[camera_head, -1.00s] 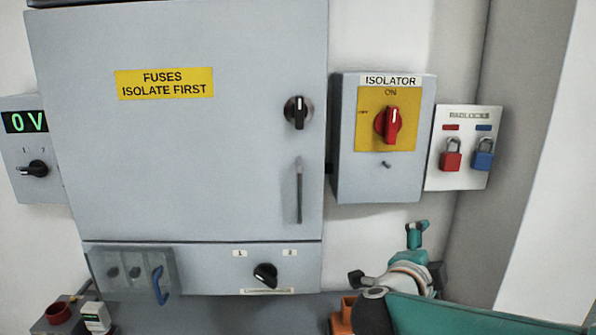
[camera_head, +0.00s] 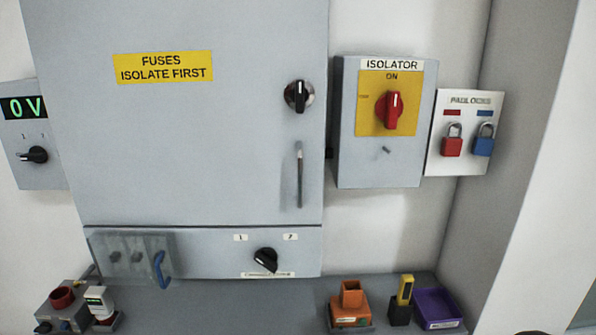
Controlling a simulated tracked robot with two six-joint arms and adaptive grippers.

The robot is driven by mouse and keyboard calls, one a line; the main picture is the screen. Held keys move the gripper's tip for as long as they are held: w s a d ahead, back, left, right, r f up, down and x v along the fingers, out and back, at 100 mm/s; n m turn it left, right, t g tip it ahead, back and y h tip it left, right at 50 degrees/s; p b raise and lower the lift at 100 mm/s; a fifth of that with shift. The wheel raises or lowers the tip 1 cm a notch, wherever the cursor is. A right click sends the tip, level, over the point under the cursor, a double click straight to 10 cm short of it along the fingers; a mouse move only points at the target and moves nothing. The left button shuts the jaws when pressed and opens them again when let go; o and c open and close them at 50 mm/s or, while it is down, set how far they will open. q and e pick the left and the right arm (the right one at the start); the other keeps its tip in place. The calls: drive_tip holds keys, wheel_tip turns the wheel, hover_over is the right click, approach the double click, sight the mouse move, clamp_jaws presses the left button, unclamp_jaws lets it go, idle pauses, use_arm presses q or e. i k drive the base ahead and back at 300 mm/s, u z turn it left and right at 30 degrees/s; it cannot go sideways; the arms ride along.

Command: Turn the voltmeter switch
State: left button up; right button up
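The voltmeter (camera_head: 30,135) is a grey box on the wall at the far left, with a green display that reads 0 V. A similar black knob (camera_head: 266,260) sits on the lower panel of the cabinet below marks 1 and 2. Neither gripper shows in the head view.
The large grey cabinet (camera_head: 180,140) fills the middle. To its right are the isolator (camera_head: 388,120), its red handle upright at ON, and a padlock board (camera_head: 465,130) with red and blue padlocks. An orange holder (camera_head: 350,305), a yellow tool (camera_head: 405,290) and a purple tray (camera_head: 438,308) stand below on a grey shelf.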

sight(36, 154)
drive_tip(key=z, duration=1.25)
drive_tip(key=i, duration=0.15)
drive_tip(key=u, duration=3.3)
drive_tip(key=k, duration=0.4)
drive_tip(key=z, duration=0.05)
drive_tip(key=i, duration=0.6)
